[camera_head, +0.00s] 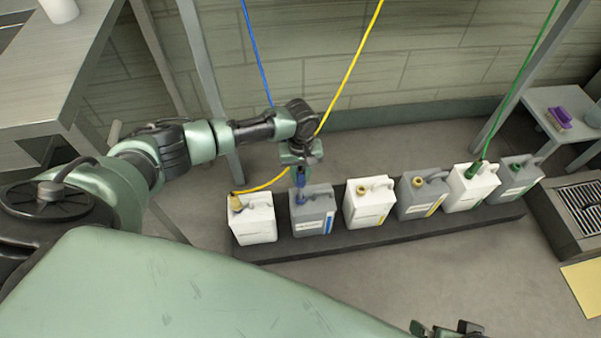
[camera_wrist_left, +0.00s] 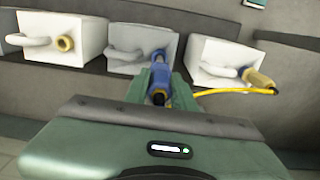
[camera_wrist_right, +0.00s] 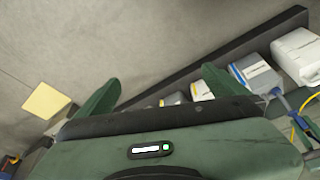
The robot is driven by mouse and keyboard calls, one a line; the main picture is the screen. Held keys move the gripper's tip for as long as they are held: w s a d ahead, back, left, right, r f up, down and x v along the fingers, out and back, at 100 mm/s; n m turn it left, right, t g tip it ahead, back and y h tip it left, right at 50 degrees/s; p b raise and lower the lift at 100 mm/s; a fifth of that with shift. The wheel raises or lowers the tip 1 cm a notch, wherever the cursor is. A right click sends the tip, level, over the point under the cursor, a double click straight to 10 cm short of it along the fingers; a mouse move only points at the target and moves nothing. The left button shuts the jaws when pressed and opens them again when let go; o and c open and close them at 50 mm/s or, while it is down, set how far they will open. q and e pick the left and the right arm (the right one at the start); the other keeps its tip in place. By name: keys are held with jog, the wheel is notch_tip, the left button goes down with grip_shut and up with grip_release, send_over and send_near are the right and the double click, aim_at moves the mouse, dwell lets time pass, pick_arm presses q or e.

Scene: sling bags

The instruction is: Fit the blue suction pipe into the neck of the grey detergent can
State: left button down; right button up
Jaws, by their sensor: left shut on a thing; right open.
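The blue suction pipe (camera_head: 300,178) is held in my left gripper (camera_head: 299,163), close above the grey detergent can (camera_head: 318,216) with a blue label stripe. In the left wrist view the fingers (camera_wrist_left: 160,90) are shut around the blue pipe (camera_wrist_left: 159,75). Its lower end overlaps the neck area of the grey can (camera_wrist_left: 130,62) there. The neck is hidden behind the pipe, and I cannot tell whether the tip is inside. My right gripper (camera_wrist_right: 160,92) is open and empty. The can with the blue stripe (camera_wrist_right: 254,72) also shows in the right wrist view.
A white can (camera_head: 254,224) with a yellow pipe in its neck stands just left of the grey can. Several more cans stand to the right on the dark plinth (camera_head: 385,234); one white can (camera_head: 470,190) holds a green pipe. Blue, yellow and green hoses hang from above.

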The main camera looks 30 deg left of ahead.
aim_at(301, 184)
pick_arm(q)
jog(key=shift+f, duration=0.4)
pick_arm(e)
jog(key=shift+s+r, duration=0.15)
jog(key=shift+r, duration=0.3)
pick_arm(q)
jog(key=shift+f+b, duration=0.85)
jog(key=shift+f, duration=0.6)
pick_arm(e)
jog(key=shift+f, duration=0.7)
pick_arm(q)
jog(key=shift+f, duration=0.3)
pick_arm(e)
jog(key=shift+w+a+t, duration=0.2)
jog(key=shift+w+t, duration=0.3)
jog(key=shift+w, duration=0.25)
